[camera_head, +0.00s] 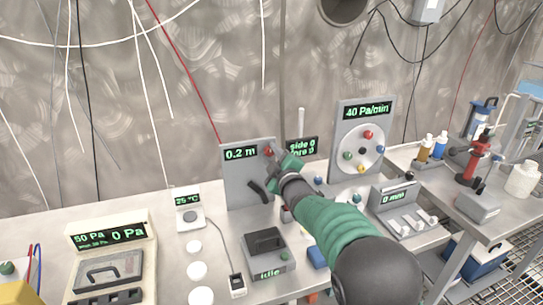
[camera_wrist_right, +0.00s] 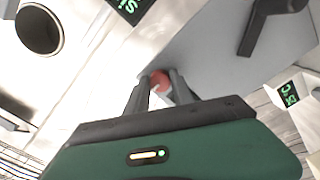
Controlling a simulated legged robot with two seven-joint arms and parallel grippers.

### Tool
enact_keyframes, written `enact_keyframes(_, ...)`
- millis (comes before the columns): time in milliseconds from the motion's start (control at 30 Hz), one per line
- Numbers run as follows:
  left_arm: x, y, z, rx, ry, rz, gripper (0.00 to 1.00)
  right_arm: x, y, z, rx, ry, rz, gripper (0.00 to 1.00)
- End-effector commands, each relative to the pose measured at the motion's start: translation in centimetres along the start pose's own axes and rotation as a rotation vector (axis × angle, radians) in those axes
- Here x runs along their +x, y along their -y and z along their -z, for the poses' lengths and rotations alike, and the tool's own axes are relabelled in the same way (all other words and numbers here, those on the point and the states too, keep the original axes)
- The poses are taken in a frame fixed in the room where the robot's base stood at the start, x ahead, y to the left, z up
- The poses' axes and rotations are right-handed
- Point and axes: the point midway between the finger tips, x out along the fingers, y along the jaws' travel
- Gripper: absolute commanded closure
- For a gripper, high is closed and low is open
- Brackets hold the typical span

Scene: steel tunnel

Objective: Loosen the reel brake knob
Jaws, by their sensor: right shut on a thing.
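A small red knob (camera_head: 268,151) sits on the upper right of a grey upright panel (camera_head: 236,187) with a green "0.2 m" display. My right gripper (camera_head: 274,156) reaches this panel from the lower right and is shut on the red knob. In the right wrist view the knob (camera_wrist_right: 159,80) shows between the two fingertips (camera_wrist_right: 158,88). A black crank handle (camera_head: 259,190) is on the same panel, below and left of the gripper; it also shows in the right wrist view (camera_wrist_right: 262,25). My left gripper is not in view.
A dial panel reading "40 Pa/min" (camera_head: 363,108) stands to the right. A grey box marked "Idle" (camera_head: 267,262) and a "25 °C" unit (camera_head: 188,208) stand in front and left. My right arm crosses over the bench. Cables hang along the metal wall.

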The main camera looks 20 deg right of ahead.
Motion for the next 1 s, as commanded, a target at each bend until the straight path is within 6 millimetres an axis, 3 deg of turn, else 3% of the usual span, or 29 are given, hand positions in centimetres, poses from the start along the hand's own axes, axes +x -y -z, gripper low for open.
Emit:
enact_keyframes(100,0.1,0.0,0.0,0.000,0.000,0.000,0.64,-0.1,0.8,-0.4,0.000,0.010,0.015,1.00)
enact_keyframes(133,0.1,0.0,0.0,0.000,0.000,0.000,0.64,-0.1,0.8,-0.4,0.000,0.010,0.015,0.69)
enact_keyframes(300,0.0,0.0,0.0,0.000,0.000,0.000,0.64,-0.1,0.6,-0.3,0.000,0.007,0.011,0.50)
enact_keyframes(667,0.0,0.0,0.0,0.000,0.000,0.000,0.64,-0.7,0.2,-0.1,0.001,0.003,0.005,0.50)
enact_keyframes(767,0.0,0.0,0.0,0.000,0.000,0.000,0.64,-2.5,0.1,0.0,0.003,0.003,0.004,0.50)
enact_keyframes(1000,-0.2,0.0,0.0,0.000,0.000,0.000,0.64,-9.5,0.1,-0.1,0.003,0.004,0.004,0.50)
